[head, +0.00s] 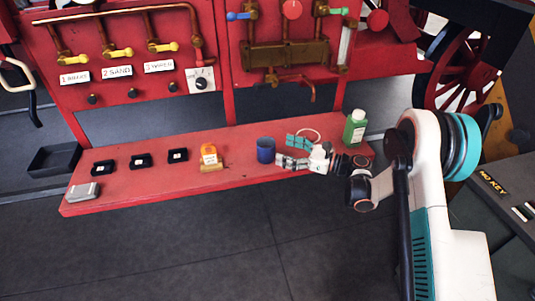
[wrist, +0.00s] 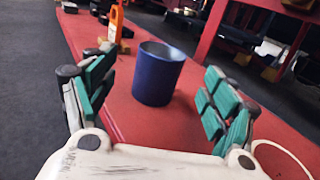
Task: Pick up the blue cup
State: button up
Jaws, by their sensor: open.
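The blue cup (head: 265,150) stands upright on the red bench (head: 130,180) in the head view, just left of my gripper (head: 290,152). In the wrist view the blue cup (wrist: 157,73) stands ahead of my gripper (wrist: 158,98), between the lines of its two fingers. The gripper is open, with green-padded fingers spread to either side. The fingers do not appear to touch the cup. Nothing is held.
An orange tagged object (head: 210,158) stands left of the cup. Several small black trays (head: 140,160) and a grey box (head: 83,191) lie farther left. A green bottle (head: 355,128) stands behind my wrist at the right. A red valve panel (head: 150,90) rises behind the bench.

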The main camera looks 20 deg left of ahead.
aim_at(258, 141)
jog(key=a, duration=0.2)
jog(key=a+b, duration=0.1)
jog(key=a, duration=0.2)
jog(key=w+a+b, duration=0.1)
jog(key=a, duration=0.2)
jog(key=shift+r, duration=0.1)
jog(key=shift+c, duration=0.6)
jog(key=c, duration=1.1)
